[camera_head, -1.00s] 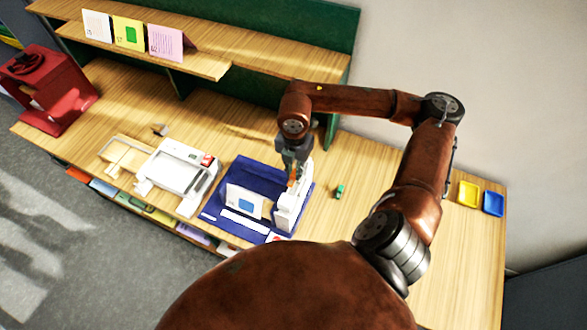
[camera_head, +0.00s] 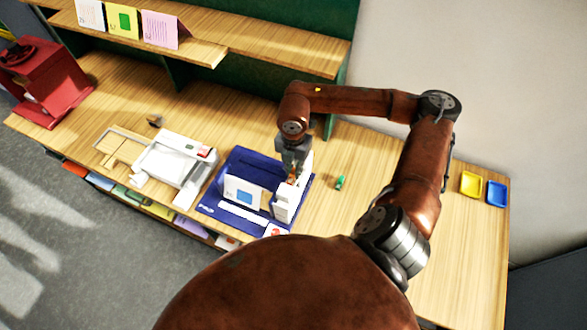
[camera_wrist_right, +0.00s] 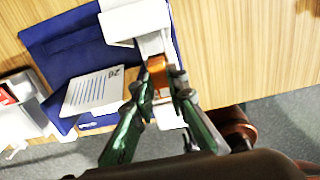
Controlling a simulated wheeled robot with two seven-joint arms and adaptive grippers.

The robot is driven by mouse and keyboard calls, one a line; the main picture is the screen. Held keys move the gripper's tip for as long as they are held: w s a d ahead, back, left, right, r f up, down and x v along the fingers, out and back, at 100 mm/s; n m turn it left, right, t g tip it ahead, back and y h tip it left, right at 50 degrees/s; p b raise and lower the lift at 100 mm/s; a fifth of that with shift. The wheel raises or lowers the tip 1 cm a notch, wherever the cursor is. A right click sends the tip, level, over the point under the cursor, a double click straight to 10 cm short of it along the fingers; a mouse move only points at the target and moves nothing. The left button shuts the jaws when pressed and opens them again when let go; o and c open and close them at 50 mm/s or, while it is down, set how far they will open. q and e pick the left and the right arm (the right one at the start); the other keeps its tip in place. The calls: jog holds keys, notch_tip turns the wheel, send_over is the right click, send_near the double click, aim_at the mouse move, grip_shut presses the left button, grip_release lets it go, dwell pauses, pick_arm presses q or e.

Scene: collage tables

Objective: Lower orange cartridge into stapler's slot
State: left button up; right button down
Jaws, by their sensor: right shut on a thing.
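In the right wrist view the gripper's green fingers (camera_wrist_right: 161,98) are shut on the orange cartridge (camera_wrist_right: 157,70). The cartridge is at the white stapler body (camera_wrist_right: 152,42). I cannot tell how deep it sits in the slot, as the fingers hide its near end. In the head view only a small bit of orange shows below the gripper. My left gripper is not in view.
A folded white card (camera_head: 242,192) stands on the mat left of the stapler. A white machine (camera_head: 178,166) is further left. A small green object (camera_head: 340,183) lies to the right. Yellow (camera_head: 471,185) and blue (camera_head: 496,193) trays sit at the table's right end. A shelf (camera_head: 200,42) runs behind.

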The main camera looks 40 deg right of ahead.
jog(key=shift+f, duration=0.15)
jog(key=c, duration=1.8)
grip_release()
notch_tip(320, 180, up, 12)
